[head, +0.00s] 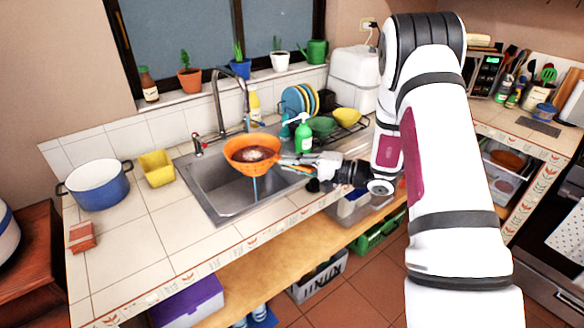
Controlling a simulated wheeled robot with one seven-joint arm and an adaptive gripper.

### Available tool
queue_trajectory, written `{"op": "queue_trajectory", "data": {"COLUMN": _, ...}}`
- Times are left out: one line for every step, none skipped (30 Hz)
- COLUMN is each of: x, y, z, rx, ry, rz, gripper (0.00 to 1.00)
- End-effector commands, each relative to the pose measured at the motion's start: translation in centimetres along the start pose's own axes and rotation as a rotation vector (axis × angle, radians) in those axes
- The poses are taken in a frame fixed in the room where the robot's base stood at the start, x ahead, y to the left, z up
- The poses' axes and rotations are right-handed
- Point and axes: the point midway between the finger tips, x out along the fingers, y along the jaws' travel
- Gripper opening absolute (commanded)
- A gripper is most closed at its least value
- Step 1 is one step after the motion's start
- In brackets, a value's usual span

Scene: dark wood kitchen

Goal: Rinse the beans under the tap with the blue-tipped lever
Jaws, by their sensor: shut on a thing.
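A blue-tipped lever (258,123) shows to the right of the tap's base, and a red-tipped lever (198,146) stands to the left. A thin blue stream of water (254,188) shows below the colander. Water between the spout and the beans is hard to make out.
A green soap bottle (303,136) stands close behind my gripper. A dish rack with plates (294,100) and bowls is at the right back. A yellow container (156,168) and blue pot (98,186) stand left of the sink. The front-left counter is mostly clear.

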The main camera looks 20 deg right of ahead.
Motion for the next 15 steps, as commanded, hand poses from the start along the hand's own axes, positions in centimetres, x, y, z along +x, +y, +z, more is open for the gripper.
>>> {"op": "queue_trajectory", "data": {"x": 0.4, "y": 0.1, "z": -0.6, "rx": -0.004, "ry": 0.0, "rz": -0.003, "gripper": 0.0}}
{"op": "queue_trajectory", "data": {"x": 0.6, "y": 0.1, "z": -0.8, "rx": -0.004, "ry": 0.0, "rz": -0.003, "gripper": 0.0}}
{"op": "queue_trajectory", "data": {"x": 0.8, "y": 0.2, "z": -1.1, "rx": -0.005, "ry": 0.0, "rz": -0.002, "gripper": 0.0}}
{"op": "queue_trajectory", "data": {"x": 0.9, "y": 0.2, "z": -1.3, "rx": -0.004, "ry": 0.001, "rz": -0.002, "gripper": 0.0}}
{"op": "queue_trajectory", "data": {"x": 1.1, "y": 0.3, "z": -1.5, "rx": -0.004, "ry": 0.001, "rz": -0.002, "gripper": 0.0}}
{"op": "queue_trajectory", "data": {"x": 1.3, "y": 0.3, "z": -1.8, "rx": -0.003, "ry": 0.001, "rz": -0.002, "gripper": 0.0}}
{"op": "queue_trajectory", "data": {"x": 1.5, "y": 0.3, "z": -2.0, "rx": -0.004, "ry": 0.001, "rz": -0.002, "gripper": 0.0}}
{"op": "queue_trajectory", "data": {"x": 1.6, "y": 0.4, "z": -2.2, "rx": -0.004, "ry": 0.001, "rz": -0.003, "gripper": 0.0}}
{"op": "queue_trajectory", "data": {"x": 1.9, "y": 0.4, "z": -2.5, "rx": -0.005, "ry": 0.001, "rz": -0.003, "gripper": 0.0}}
{"op": "queue_trajectory", "data": {"x": 2.0, "y": 0.5, "z": -2.7, "rx": -0.005, "ry": 0.0, "rz": -0.003, "gripper": 0.0}}
{"op": "queue_trajectory", "data": {"x": 2.2, "y": 0.5, "z": -2.9, "rx": -0.004, "ry": 0.0, "rz": -0.003, "gripper": 0.0}}
{"op": "queue_trajectory", "data": {"x": 2.4, "y": 0.6, "z": -3.2, "rx": -0.003, "ry": 0.0, "rz": -0.003, "gripper": 0.0}}
{"op": "queue_trajectory", "data": {"x": 2.5, "y": 0.6, "z": -3.4, "rx": -0.003, "ry": 0.0, "rz": -0.003, "gripper": 0.0}}
{"op": "queue_trajectory", "data": {"x": 2.7, "y": 0.6, "z": -3.6, "rx": -0.004, "ry": 0.001, "rz": -0.003, "gripper": 0.0}}
{"op": "queue_trajectory", "data": {"x": 2.9, "y": 0.7, "z": -3.9, "rx": -0.004, "ry": 0.001, "rz": -0.003, "gripper": 0.0}}
